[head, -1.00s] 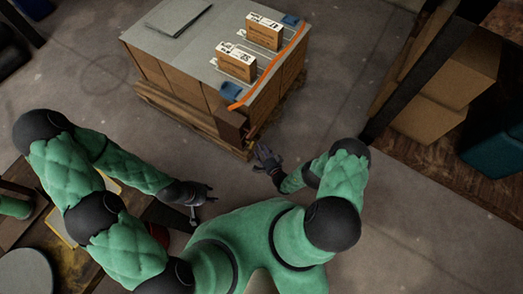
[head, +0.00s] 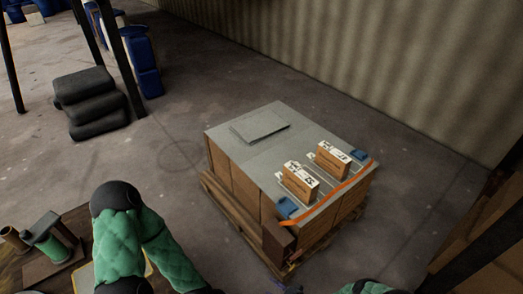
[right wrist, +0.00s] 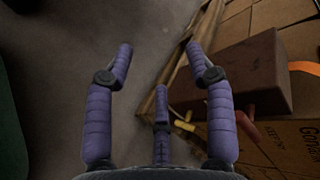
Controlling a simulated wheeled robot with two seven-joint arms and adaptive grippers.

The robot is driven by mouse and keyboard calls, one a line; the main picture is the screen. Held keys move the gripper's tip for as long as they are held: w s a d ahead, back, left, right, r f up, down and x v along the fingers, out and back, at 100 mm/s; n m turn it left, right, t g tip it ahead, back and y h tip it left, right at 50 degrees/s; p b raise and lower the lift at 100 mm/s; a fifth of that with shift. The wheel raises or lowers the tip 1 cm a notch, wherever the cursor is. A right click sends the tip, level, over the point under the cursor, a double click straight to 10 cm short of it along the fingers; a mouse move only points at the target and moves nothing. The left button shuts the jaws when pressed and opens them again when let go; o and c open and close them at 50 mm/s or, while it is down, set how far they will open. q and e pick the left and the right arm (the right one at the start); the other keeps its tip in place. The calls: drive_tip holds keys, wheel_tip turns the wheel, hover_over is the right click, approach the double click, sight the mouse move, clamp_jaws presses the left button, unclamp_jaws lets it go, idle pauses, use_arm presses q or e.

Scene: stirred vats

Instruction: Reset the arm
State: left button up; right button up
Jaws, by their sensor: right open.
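My right gripper (right wrist: 158,52) shows in the right wrist view with its purple fingers spread apart and nothing between them. It is beside the loaded pallet, close to a brown block (right wrist: 244,75) at the stack's corner. In the head view only a sliver of the right hand shows at the bottom edge, near that corner, with a bit of my green right arm to its right. My green left arm reaches down at lower left in the head view, and its gripper is cut off by the bottom edge.
A pallet stack of cartons with a grey top (head: 242,152) stands at centre right. It bears two small boxes (head: 299,181) (head: 333,160) and an orange strap (head: 338,190). A workbench (head: 75,222) is at lower left. Open floor (head: 150,160) lies between.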

drive_tip(key=s+r+n+g+h, duration=0.3)
drive_tip(key=s+r+n+g, duration=0.4)
drive_tip(key=s+g, duration=0.55)
drive_tip(key=s+d+r+n+t+h, duration=0.1)
drive_tip(key=d+r+t, duration=0.1)
drive_tip(key=r, duration=0.6)
drive_tip(key=s+d+r+n+t+h, duration=0.1)
drive_tip(key=s+r+t+h, duration=0.1)
drive_tip(key=r, duration=0.5)
drive_tip(key=shift+d+r, duration=0.4)
